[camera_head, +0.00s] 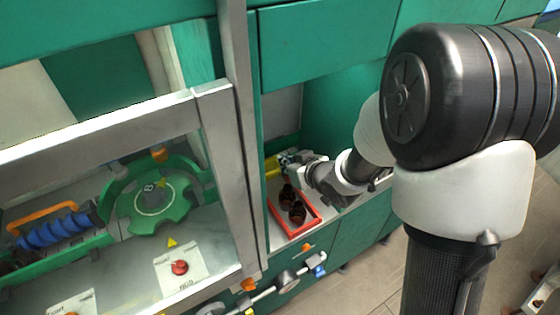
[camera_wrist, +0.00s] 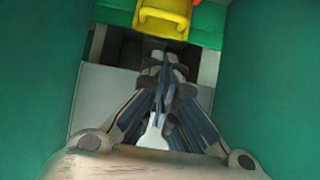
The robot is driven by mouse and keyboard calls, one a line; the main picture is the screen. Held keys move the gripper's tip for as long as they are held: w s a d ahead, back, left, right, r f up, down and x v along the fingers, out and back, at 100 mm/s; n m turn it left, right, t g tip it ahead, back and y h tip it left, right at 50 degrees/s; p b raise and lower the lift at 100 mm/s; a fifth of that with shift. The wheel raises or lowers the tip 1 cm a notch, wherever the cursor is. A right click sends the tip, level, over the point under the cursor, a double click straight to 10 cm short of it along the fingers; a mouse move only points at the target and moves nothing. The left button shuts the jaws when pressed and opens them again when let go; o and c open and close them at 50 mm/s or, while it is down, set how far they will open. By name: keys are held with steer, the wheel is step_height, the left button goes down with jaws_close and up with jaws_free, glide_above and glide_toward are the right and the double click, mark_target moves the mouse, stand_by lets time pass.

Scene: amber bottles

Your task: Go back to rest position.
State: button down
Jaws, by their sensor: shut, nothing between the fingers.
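My gripper (camera_wrist: 160,72) is shut with nothing between its fingers in the wrist view. In the head view my gripper (camera_head: 290,163) reaches into a green-walled recess, above and behind a red tray (camera_head: 312,222). Dark amber bottles (camera_head: 296,211) are in the tray, and my gripper is apart from them. A yellow part (camera_wrist: 163,18) lies just beyond the fingertips in the wrist view; I cannot tell whether they touch it.
Green walls (camera_wrist: 40,80) flank my gripper closely on both sides. Left of the recess is a grey metal frame (camera_head: 240,130). Behind it are a green rotary wheel (camera_head: 152,200) and a red button (camera_head: 180,267). Open floor (camera_head: 360,280) shows at the lower right.

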steer(key=s+d+r+m+h+b, duration=0.2)
steer(key=s+d+r+h+b, duration=0.15)
steer(key=d, duration=0.35)
steer(key=s+d+r+m+h+b, duration=0.2)
steer(key=s+d+h+b, duration=0.1)
steer(key=s+d, duration=0.3)
steer(key=s+d+f+m+g+b, duration=0.1)
steer(key=s+g+b, duration=0.1)
steer(key=s, duration=0.8)
steer(key=s+d+f+m+g+b, duration=0.1)
steer(key=s+b, duration=0.3)
steer(key=s, duration=0.6)
steer(key=shift+s+d+f+m+g+b, duration=0.2)
steer(key=shift+f+m+g+b, duration=0.15)
steer(key=shift+f+g, duration=0.35)
